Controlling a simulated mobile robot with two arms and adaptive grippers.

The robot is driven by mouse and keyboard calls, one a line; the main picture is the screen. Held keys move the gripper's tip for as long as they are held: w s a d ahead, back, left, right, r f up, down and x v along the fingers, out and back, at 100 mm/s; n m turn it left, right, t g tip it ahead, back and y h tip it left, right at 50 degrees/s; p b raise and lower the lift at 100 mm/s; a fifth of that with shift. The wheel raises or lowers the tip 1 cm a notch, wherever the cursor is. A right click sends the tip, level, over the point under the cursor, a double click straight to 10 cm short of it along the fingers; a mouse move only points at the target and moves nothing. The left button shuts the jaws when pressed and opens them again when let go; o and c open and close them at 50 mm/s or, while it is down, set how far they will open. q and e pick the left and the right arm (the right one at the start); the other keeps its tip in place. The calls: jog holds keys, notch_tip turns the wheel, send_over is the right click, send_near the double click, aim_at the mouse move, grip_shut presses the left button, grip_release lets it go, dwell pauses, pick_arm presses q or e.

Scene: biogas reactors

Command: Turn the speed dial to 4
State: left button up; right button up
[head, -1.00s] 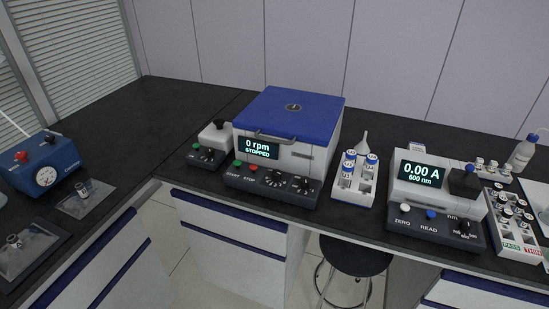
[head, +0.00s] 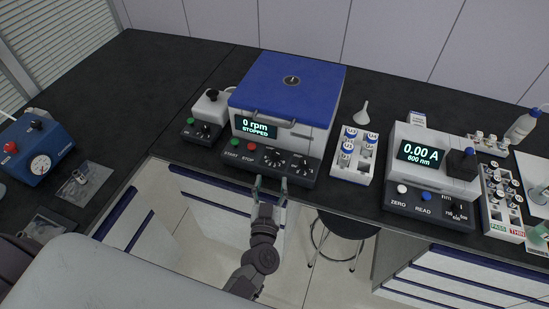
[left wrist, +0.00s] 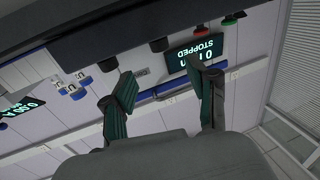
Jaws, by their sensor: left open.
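The centrifuge (head: 290,85) has a blue lid and a screen (head: 256,127) reading "0 rpm STOPPED". On its front panel are two black dials, a left dial (head: 273,157) and a right dial (head: 299,165); their labels are too small to read, so I cannot tell which is the speed dial. My left gripper (head: 270,181) is open and empty, just in front of and below the panel, apart from the dials. In the left wrist view, the picture is upside down; the two fingers (left wrist: 163,100) are spread, with the dark knobs beyond them.
A small box with a black knob (head: 208,112) stands left of the centrifuge. A tube rack (head: 342,170) and a photometer (head: 412,180) reading "0.00 A" stand to its right. A stool (head: 345,225) is below the bench. The bench front edge runs under the panel.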

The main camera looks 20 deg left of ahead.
aim_at(274, 157)
pick_arm(q)
jog(key=w, duration=0.2)
jog(key=w+a+b, duration=0.1)
jog(key=w, duration=0.2)
jog(key=w+b, duration=0.1)
jog(key=w, duration=0.2)
jog(key=shift+a+f, duration=0.2)
jog(key=shift+a, duration=0.1)
jog(key=shift+w+a, duration=0.1)
jog(key=shift+w, duration=0.5)
pick_arm(e)
jog(key=f, duration=0.1)
jog(key=w+f, duration=0.1)
jog(key=shift+w+f, duration=0.3)
jog(key=shift+f, duration=0.05)
pick_arm(q)
grip_shut()
jog(key=shift+r, duration=0.1)
pick_arm(e)
jog(key=shift+s+a, duration=0.15)
jog(key=shift+s, duration=0.05)
